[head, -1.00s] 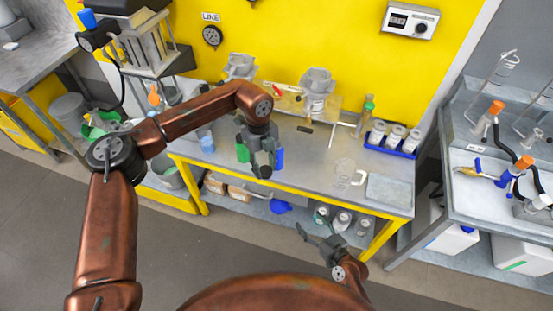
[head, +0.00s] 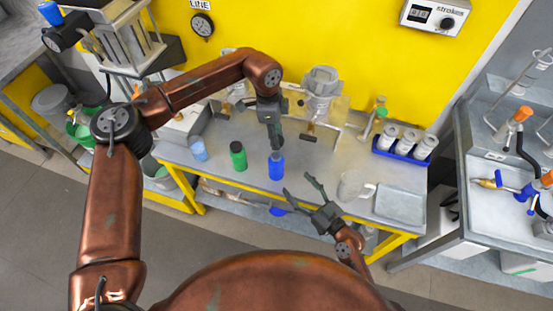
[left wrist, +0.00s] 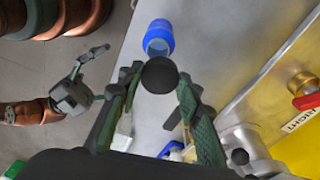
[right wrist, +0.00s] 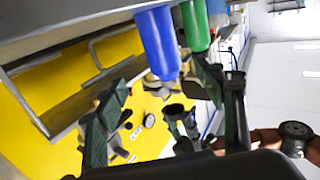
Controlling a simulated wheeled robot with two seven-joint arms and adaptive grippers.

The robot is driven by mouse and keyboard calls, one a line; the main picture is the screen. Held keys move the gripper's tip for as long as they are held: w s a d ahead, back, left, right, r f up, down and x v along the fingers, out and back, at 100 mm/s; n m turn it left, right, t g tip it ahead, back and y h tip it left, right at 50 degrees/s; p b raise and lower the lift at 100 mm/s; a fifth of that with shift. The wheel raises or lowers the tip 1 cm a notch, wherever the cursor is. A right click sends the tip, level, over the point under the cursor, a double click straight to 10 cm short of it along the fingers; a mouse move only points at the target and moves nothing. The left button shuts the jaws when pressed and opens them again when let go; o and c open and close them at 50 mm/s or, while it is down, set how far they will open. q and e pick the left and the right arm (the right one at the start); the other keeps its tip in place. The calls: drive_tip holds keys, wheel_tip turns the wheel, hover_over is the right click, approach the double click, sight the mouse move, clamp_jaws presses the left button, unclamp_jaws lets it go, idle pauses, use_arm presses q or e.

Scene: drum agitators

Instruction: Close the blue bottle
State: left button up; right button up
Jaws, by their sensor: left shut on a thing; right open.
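The blue bottle (head: 276,167) stands upright on the grey bench; it also shows in the left wrist view (left wrist: 158,36) with an open, uncapped top, and in the right wrist view (right wrist: 158,42). My left gripper (head: 274,142) is just above the bottle. It is shut on a round black cap (left wrist: 160,75), which looks apart from the bottle's mouth; a gap also shows in the right wrist view. My right gripper (head: 299,186) is open and empty, in front and to the right of the bottle, its fingers pointing toward it.
A green bottle (head: 238,156) with a black top stands left of the blue one, and a pale blue cup (head: 198,149) farther left. A clear jug (head: 353,186) and a tray (head: 400,206) are to the right. A blue rack (head: 404,148) of white-capped jars stands behind.

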sight(281, 169)
use_arm(q)
drive_tip(key=shift+s+a+r, duration=0.15)
drive_tip(key=shift+s+r, duration=0.2)
drive_tip(key=shift+s, duration=0.3)
drive_tip(key=shift+w+f, duration=0.3)
drive_tip(key=shift+w, duration=0.2)
use_arm(e)
drive_tip(key=shift+x, duration=1)
use_arm(q)
drive_tip(key=shift+s, duration=0.15)
use_arm(e)
drive_tip(key=x, duration=0.8)
drive_tip(key=shift+s+a+r, duration=0.1)
drive_tip(key=shift+a, duration=0.2)
use_arm(q)
drive_tip(key=shift+r, duration=0.1)
use_arm(e)
drive_tip(key=shift+x, duration=0.75)
drive_tip(key=shift+c, duration=0.4)
clamp_jaws()
use_arm(q)
drive_tip(key=shift+f, duration=2.5)
